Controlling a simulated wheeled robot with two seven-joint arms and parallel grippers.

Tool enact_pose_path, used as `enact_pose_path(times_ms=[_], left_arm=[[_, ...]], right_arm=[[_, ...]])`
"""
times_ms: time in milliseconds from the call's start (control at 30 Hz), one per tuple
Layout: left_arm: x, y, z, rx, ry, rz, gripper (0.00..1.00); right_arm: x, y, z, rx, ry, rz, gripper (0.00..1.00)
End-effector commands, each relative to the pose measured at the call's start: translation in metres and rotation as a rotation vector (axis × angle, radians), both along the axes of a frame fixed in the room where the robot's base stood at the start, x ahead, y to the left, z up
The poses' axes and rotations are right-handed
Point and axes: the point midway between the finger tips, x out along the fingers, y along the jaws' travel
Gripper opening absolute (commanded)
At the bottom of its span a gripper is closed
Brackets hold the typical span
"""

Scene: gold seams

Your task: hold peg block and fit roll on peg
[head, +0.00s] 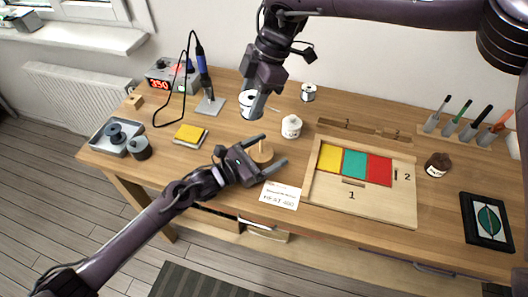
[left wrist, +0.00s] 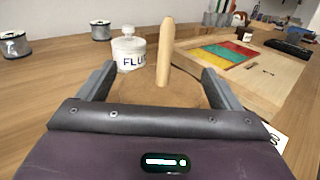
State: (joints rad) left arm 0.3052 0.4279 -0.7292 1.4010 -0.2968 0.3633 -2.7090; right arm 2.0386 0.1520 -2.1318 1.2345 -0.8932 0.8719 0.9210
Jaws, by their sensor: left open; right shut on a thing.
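The peg block (head: 261,159) is a round wooden base with an upright peg. In the left wrist view the wooden peg (left wrist: 165,52) rises between my left fingers. My left gripper (head: 266,150) is open, a finger on either side of the base; contact is unclear. My right gripper (head: 256,108) is above the table, behind the block in the head view. It is shut on a white roll (head: 246,101), partly covered by a finger. The roll appears raised and apart from the peg. My right gripper cannot be made out in the left wrist view.
A white flux jar (head: 291,127) stands just behind the block. Another roll (head: 308,92) stands farther back. A wooden board (head: 325,200) with coloured panels is to the right, and a paper card (head: 280,195) lies in front. A soldering iron stand (head: 210,105) is left.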

Motion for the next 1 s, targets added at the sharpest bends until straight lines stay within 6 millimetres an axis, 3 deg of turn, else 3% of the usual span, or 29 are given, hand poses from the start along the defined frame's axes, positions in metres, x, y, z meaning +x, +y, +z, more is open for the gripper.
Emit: enact_pose_path(times_ms=[67, 433, 533, 767, 1000], left_arm=[[0.0, 0.0, 0.0, 0.0, 0.0, 0.0, 0.82], [0.0, 0.001, 0.0, 0.0, 0.0, 0.0, 0.34], [0.0, 0.001, 0.0, 0.0, 0.0, 0.0, 0.33], [0.0, 0.001, 0.0, 0.0, 0.0, 0.0, 0.33], [0.0, 0.001, 0.0, -0.001, 0.001, 0.0, 0.33]], right_arm=[[0.0, 0.0, 0.001, 0.002, -0.002, 0.0, 0.06], [0.0, 0.0, 0.001, 0.002, -0.002, 0.0, 0.06], [0.0, -0.001, -0.003, 0.004, 0.002, -0.001, 0.06], [-0.006, -0.017, -0.038, 0.012, 0.006, 0.006, 0.06], [-0.006, -0.019, -0.052, 0.008, 0.003, 0.009, 0.06]])
